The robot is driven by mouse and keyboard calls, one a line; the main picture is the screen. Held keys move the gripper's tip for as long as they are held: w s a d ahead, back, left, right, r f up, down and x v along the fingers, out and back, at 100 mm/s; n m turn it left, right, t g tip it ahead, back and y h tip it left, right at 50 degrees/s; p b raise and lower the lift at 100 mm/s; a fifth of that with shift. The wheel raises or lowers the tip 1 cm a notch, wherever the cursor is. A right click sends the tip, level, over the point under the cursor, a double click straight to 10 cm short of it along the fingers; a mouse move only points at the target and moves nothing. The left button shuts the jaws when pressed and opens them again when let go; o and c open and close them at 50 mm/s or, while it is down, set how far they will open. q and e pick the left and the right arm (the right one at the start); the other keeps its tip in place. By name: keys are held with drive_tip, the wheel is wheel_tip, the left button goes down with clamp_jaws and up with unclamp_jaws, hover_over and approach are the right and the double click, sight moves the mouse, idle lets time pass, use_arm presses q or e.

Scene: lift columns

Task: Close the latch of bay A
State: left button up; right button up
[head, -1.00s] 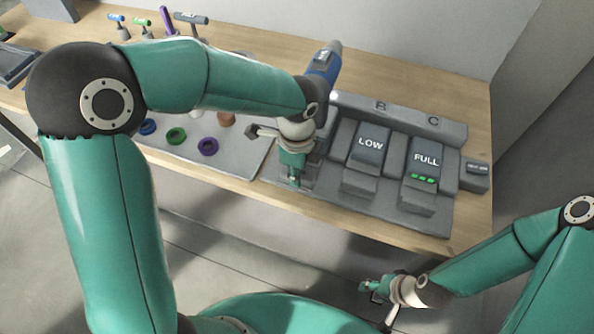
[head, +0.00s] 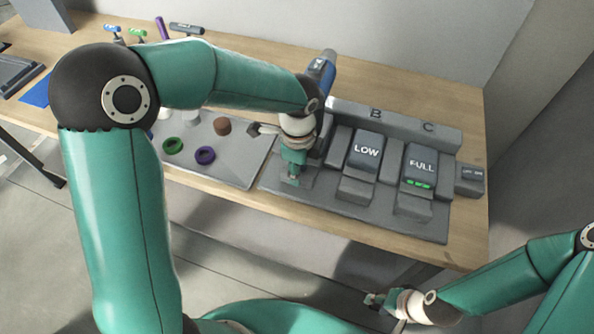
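The grey charging dock (head: 430,232) stands on the table, with bay letters B and C showing on its back rail. Bay A, at the dock's left end, is mostly hidden behind my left arm and gripper, and its latch cannot be made out. My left gripper (head: 292,176) points down at the front of bay A; its fingers are too small and covered to judge. A blue and dark tool (head: 321,68) stands upright behind it. My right gripper (head: 372,300) hangs low in front of the table, away from the dock, with its fingers seeming apart.
A battery marked LOW (head: 366,152) sits in bay B and one marked FULL (head: 420,168) in bay C. A small grey box (head: 468,180) is right of the dock.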

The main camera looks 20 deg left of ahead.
use_arm(q)
drive_tip(key=shift+o, duration=0.6)
drive_tip(key=shift+w, duration=0.1)
drive_tip(key=shift+r, duration=0.1)
wheel_tip(320, 180, up, 12)
drive_tip(key=shift+s+f, duration=0.2)
drive_tip(key=shift+f, duration=0.05)
idle(0.6)
